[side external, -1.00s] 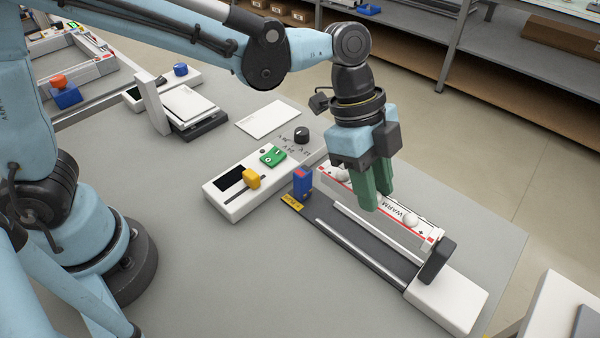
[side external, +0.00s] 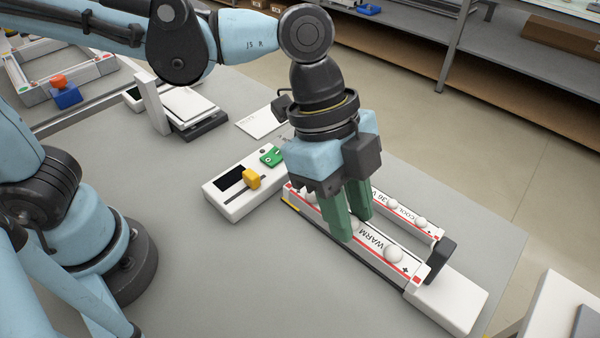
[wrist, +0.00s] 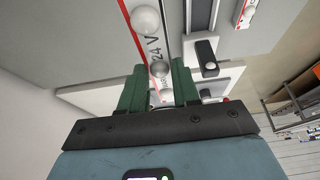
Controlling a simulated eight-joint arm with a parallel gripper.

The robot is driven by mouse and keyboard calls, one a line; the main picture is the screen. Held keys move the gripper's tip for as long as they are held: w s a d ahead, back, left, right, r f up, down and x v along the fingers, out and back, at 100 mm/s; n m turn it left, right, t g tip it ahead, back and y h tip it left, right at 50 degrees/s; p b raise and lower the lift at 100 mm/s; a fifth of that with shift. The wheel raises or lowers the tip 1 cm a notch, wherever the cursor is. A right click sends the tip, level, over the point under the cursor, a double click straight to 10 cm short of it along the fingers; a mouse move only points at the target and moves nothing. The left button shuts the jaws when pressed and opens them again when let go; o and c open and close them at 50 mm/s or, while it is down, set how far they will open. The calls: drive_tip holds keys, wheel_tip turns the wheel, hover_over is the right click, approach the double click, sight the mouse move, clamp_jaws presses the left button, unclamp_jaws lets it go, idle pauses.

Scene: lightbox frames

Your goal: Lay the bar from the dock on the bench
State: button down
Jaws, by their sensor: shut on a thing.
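The white bar marked WARM (side external: 374,240), with red edge stripes and white bulbs, is between the green fingers of my gripper (side external: 354,226). My gripper is shut on it near its middle. In the wrist view the bar (wrist: 154,47) shows "24 V" and runs away from the fingers (wrist: 159,70). The bar is over the dark front track of the dock, whose white end block (side external: 450,303) is at lower right. I cannot tell whether the bar touches the track. A second bar marked COOL 36 V (side external: 405,214) lies behind, parallel to it. The grey bench (side external: 250,275) is below.
A black clamp (side external: 434,260) stands at the dock's right end. A white control box (side external: 225,187) with a yellow slider knob (side external: 251,178) and green switch (side external: 271,157) is left of the bar. The bench front is clear. A white block (side external: 555,310) is at lower right.

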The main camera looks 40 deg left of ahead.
drive_tip(key=s+a+f, duration=0.2)
drive_tip(key=s+f, duration=0.4)
drive_tip(key=s, duration=0.3)
drive_tip(key=shift+s+d+f, duration=0.1)
drive_tip(key=shift+d+f, duration=0.05)
drive_tip(key=shift+f, duration=1.75)
drive_tip(key=shift+d+f, duration=0.1)
drive_tip(key=shift+f, duration=1.8)
drive_tip(key=shift+f, duration=0.1)
drive_tip(key=c, duration=0.8)
unclamp_jaws()
